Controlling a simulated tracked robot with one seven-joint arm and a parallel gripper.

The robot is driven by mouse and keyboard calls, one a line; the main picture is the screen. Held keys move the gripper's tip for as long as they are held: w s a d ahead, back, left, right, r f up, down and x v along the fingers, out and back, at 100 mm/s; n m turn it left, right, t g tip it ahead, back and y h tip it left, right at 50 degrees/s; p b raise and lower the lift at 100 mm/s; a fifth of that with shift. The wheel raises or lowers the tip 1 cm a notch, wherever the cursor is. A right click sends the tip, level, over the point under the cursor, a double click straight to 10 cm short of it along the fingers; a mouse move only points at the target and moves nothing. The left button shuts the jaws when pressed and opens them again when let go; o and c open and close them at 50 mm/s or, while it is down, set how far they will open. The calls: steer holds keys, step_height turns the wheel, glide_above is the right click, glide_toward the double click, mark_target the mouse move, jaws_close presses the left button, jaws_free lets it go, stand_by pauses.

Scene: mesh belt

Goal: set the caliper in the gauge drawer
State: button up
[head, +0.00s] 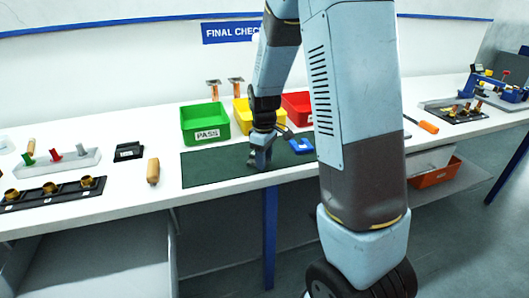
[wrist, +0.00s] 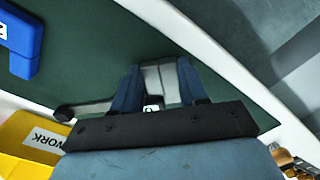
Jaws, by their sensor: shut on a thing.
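My gripper (head: 260,162) is low over the dark green mat (head: 210,168) on the bench. In the wrist view its two blue fingers (wrist: 160,84) are shut on the grey metal caliper (wrist: 152,82). The caliper's bar sticks out to the left past the left finger, over the mat. In the head view the gripper mostly hides the caliper, and I cannot tell whether it touches the mat. I cannot make out a gauge drawer for certain; a white panel (head: 100,275) shows under the bench at the lower left.
Green PASS (head: 206,124), yellow (head: 242,116) and red (head: 297,103) bins stand behind the mat. A blue labelled object (head: 301,146) lies right of my gripper. A wooden-handled tool (head: 153,171) and holders (head: 55,194) are left. My arm hides part of the bench.

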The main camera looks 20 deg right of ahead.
jaws_close()
